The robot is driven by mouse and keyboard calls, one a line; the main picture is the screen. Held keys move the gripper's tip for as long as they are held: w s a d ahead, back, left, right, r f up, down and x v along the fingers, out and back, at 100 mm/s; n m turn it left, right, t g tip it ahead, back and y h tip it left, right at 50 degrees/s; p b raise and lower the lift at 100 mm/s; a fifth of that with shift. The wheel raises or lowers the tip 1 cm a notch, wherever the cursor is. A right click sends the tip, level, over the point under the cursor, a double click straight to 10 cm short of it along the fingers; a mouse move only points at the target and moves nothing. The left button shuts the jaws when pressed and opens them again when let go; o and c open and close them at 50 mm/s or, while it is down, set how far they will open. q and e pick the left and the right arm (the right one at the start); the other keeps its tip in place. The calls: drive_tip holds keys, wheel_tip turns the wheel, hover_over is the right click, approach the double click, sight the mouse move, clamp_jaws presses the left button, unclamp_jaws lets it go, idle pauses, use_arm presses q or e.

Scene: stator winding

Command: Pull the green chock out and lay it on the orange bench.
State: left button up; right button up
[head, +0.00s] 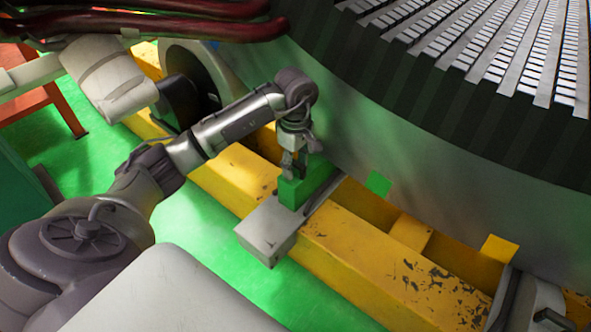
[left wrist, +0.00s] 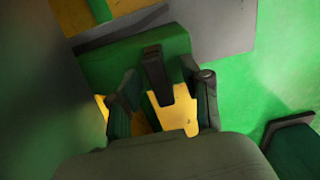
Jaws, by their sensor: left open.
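The green chock (head: 308,184) is a block on a grey metal plate (head: 268,227) that lies across the yellow beam, close against the big grey stator drum (head: 420,140). My left gripper (head: 293,168) is over the chock's top end, pointing down. In the left wrist view the fingers of my left gripper (left wrist: 160,95) are spread and open, beside the chock (left wrist: 115,62); I cannot tell whether they touch it. The orange bench (head: 35,100) shows only in part at the far left. My right gripper is not in view.
The yellow beam (head: 360,255) runs diagonally under the drum. A grey and black roller (head: 190,75) stands by the drum, with dark red cables (head: 150,25) above. A small green patch (head: 378,183) is right of the chock. Green floor (head: 200,215) is clear between beam and arm.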

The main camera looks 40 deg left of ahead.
use_arm(q)
drive_tip(key=shift+f, duration=0.25)
clamp_jaws()
idle(0.3)
